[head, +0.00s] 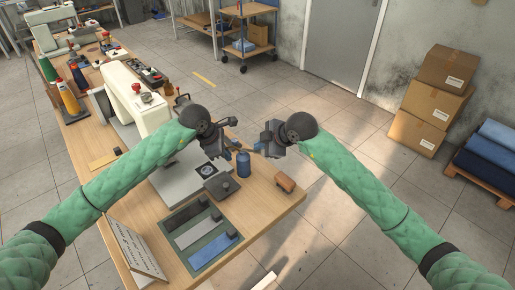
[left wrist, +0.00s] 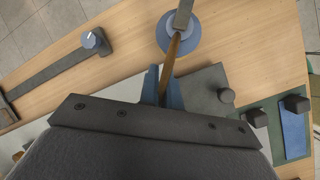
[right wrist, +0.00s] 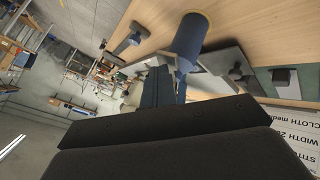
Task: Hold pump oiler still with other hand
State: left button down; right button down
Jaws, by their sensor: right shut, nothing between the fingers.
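The pump oiler (head: 243,164) is a blue bottle standing upright on the bench, near the front right corner. In the left wrist view the oiler (left wrist: 180,48) shows from above as a blue disc with a grey top part and a thin copper-coloured rod. My left gripper (head: 232,142) is at the oiler's top, its fingers (left wrist: 162,88) close together around the rod. My right gripper (head: 262,146) is shut and empty, just right of the oiler's top. In the right wrist view the blue body (right wrist: 190,36) is beyond the fingers (right wrist: 160,82); any contact is unclear.
A grey plate with a dark block (head: 221,186) lies left of the oiler. A brown block (head: 285,182) lies to its right near the bench edge. A green mat (head: 190,262) with strips is in front, beside a text card (head: 136,249). A sewing machine (head: 140,108) stands behind.

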aim_at(260, 152)
jog(key=shift+f, duration=0.5)
dwell(0.5)
jog(key=shift+r, duration=1.6)
jog(key=shift+r, duration=0.15)
jog(key=shift+a+r, duration=0.1)
jog(key=shift+r, duration=2.25)
dwell(0.4)
notch_tip(260, 152, up, 4)
jog(key=shift+f, duration=0.15)
jog(key=shift+f, duration=0.1)
